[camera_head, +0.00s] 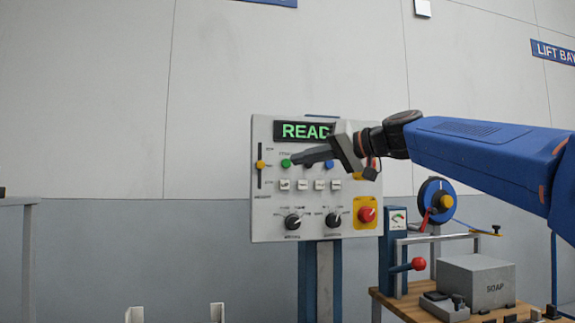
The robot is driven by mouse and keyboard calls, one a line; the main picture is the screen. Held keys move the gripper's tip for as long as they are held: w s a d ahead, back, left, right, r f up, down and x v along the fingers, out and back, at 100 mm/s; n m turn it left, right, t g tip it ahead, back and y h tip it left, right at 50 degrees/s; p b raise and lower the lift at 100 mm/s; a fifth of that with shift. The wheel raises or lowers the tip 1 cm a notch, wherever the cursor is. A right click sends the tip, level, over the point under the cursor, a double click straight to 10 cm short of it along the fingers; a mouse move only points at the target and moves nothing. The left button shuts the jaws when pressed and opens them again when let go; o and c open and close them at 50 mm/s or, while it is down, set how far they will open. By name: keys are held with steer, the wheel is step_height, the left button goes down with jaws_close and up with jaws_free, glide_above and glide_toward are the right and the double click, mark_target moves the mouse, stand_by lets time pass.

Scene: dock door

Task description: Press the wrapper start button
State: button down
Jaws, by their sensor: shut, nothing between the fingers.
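A light grey control panel (270,215) stands on a blue post in the middle of the head view. Its green button (286,163) sits at the left of the upper button row, and a blue button (330,163) shows to the right. My gripper (295,158) is shut and empty, reaching in from the right across the panel. Its fingertips appear just right of the green button; I cannot tell whether they touch it. The gripper covers the middle of the button row and part of the green display (300,131), which reads "READ" with its end hidden.
Below the buttons are white switches, two black knobs (292,222) and a red mushroom button (366,214) on yellow. A yellow-knobbed slider (260,164) is at the left. A workbench at right holds a grey SOAP box (478,283) and a red-knobbed lever (418,264).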

mark_target(286, 163)
steer(key=w+a, duration=0.2)
steer(key=w, duration=0.6)
steer(key=shift+a, duration=0.2)
steer(key=shift+w, duration=0.25)
stand_by(1.8)
steer(key=shift+w+a, duration=0.15)
steer(key=shift+w, duration=0.05)
steer(key=shift+w+a, duration=0.1)
steer(key=shift+w, duration=0.4)
stand_by(0.9)
steer(key=shift+s, duration=0.15)
steer(key=shift+s+d, duration=0.25)
steer(key=shift+s, duration=0.5)
